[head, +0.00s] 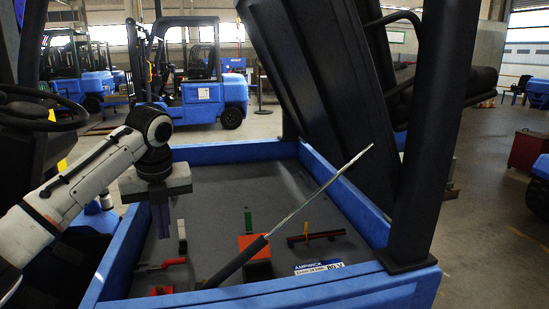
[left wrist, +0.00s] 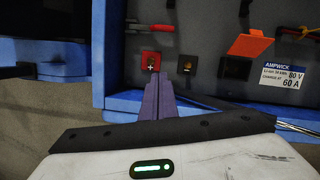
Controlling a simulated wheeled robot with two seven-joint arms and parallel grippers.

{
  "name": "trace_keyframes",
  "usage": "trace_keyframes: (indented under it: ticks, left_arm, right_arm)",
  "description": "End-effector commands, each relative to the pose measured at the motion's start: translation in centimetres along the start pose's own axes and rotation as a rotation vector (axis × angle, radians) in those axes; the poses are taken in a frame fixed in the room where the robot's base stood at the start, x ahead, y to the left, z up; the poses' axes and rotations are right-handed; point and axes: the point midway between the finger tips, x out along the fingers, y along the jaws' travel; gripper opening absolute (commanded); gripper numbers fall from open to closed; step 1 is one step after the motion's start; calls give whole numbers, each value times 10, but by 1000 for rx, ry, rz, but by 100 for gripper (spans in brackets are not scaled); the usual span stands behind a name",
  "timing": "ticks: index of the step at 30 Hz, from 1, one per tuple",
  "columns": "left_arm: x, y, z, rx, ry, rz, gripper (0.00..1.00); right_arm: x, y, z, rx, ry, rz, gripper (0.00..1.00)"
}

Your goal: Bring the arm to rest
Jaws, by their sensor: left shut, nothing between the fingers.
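My left arm comes in from the left in the head view. Its gripper (head: 160,222) points down over the left part of the blue-walled compartment (head: 232,151). The purple fingers are shut with nothing between them; they also show in the left wrist view (left wrist: 159,80). There they point toward a red terminal block (left wrist: 151,61) and a dark one (left wrist: 187,64), with no clear contact. An orange flap (head: 252,243) stands further right, apart from the gripper. My right gripper is not in view.
A rod with a black handle (head: 318,190) slants across the compartment. A red lever (head: 163,265) and a white-blue label (head: 318,267) are inside. A dark raised hood (head: 310,70) and post (head: 432,130) stand right. A steering wheel (head: 38,108) is left. Other forklifts (head: 200,85) stand behind.

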Motion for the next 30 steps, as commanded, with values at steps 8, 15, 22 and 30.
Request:
trace_keyframes:
  ticks: [8, 15, 22, 30]
  left_arm:
    - [15, 161, 53, -264, -9, 101, 0]
    - [15, 277, 64, -444, -16, 170, 0]
    - [25, 346, 58, -566, -28, 220, 0]
    - [107, 332, 49, -723, -147, 223, 0]
  right_arm:
    - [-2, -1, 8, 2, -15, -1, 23]
    - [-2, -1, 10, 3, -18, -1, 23]
    - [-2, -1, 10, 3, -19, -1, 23]
    - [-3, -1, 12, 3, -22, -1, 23]
